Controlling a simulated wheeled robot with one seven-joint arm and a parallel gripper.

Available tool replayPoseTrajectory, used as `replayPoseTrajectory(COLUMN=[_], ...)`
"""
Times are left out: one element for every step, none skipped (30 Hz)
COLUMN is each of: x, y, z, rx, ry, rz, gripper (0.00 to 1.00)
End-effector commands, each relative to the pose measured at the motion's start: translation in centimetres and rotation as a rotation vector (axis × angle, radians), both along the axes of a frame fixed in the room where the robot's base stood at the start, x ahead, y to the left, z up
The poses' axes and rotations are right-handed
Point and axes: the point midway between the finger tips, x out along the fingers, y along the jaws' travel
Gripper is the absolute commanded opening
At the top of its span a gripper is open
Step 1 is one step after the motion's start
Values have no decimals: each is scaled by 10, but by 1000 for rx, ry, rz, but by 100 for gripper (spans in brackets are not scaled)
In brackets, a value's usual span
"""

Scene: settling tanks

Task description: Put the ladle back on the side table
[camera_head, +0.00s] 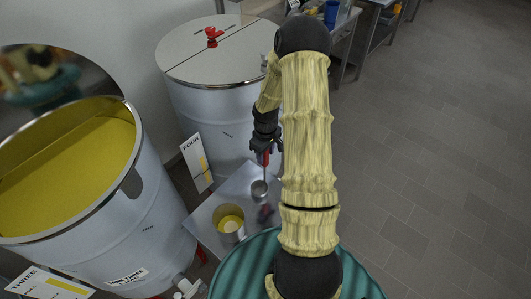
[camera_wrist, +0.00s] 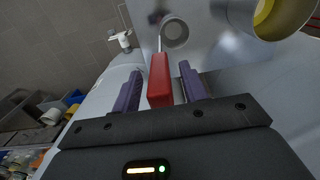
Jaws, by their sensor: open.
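The ladle has a red handle (camera_head: 266,158) and a round grey metal bowl (camera_head: 260,188). The bowl is at the small metal side table (camera_head: 203,214), and I cannot tell for certain that it rests on the top. My gripper (camera_head: 264,148) is above the table's far side. In the wrist view, the red handle (camera_wrist: 160,80) stands between the two purple fingers (camera_wrist: 161,88), with a gap visible on the right side. The jaws are open around it. The ladle's bowl (camera_wrist: 175,33) shows ahead, against the table's shiny surface (camera_wrist: 209,50).
A metal pot (camera_head: 230,236) with yellow contents stands on the table, left of the ladle. A large open tank (camera_head: 160,215) of yellow liquid is at left. A lidded tank (camera_head: 205,110) stands behind. The grey floor (camera_head: 430,150) at right is clear.

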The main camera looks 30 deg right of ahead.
Motion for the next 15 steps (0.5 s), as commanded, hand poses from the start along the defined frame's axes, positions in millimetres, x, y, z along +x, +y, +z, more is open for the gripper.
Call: replayPoseTrajectory(x=[0,0,0,0,1,1,1,1,1,0,1,1,1,1,0], y=[0,0,0,0,-1,-1,-1,-1,-1,-1,-1,-1,-1,-1,-1], z=[2,3,5,5,7,10,13,17,22,26,30,37,42,46,53], rx=[0,0,-1,-1,-1,-1,-1,-2,-2,-2,-1,-3,-2,-1,-2], ry=[0,0,-1,-3,-3,-3,-3,-4,-4,-4,-5,-4,-5,-5,-5], rz=[0,0,0,-1,-1,-1,-1,-2,-2,-2,-2,-1,-2,-2,-1], gripper=[43,43,43,43,43,43,43,43,43,43,43,43,43,43,43])
